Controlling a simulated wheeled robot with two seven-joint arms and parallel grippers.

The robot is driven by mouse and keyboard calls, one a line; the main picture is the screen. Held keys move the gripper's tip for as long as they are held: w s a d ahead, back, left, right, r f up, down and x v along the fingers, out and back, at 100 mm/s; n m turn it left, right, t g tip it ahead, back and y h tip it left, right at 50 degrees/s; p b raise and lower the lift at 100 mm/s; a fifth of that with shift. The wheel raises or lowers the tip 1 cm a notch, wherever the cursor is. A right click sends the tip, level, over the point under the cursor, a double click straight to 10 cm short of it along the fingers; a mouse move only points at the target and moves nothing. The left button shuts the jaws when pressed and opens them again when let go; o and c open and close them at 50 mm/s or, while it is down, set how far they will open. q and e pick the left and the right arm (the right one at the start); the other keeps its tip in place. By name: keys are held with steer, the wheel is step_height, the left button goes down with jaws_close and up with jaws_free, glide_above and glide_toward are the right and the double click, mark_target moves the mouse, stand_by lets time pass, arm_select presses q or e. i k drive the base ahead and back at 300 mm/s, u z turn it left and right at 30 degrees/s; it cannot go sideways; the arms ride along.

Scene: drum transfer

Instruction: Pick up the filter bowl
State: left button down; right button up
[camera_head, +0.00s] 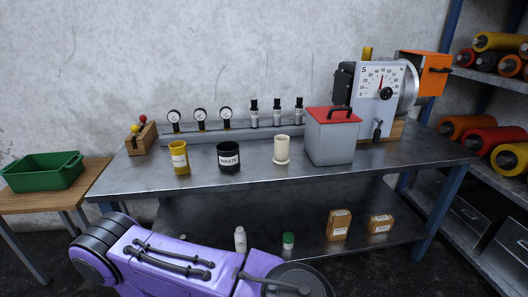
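An off-white, open-topped cylinder with a wide flange at its foot (282,152) stands upright on the metal workbench (255,178), right of centre. It looks like the filter bowl, though no label on it can be read. To its left are a black cup marked WASTE (229,161) and a yellow cup with a white label (179,160). All three stand apart, with nothing touching the off-white one. Neither of my grippers shows in the head view.
A grey box with a red lid (331,140) stands just right of the off-white cylinder. A dial machine (379,92) is behind it. Gauges (200,116) line the back. A green crate (43,174) sits on a side table. Bottles and cartons (339,222) are on the lower shelf.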

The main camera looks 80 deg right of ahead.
mark_target(282, 149)
steer(key=i, duration=1.15)
steer(key=z, duration=2.2)
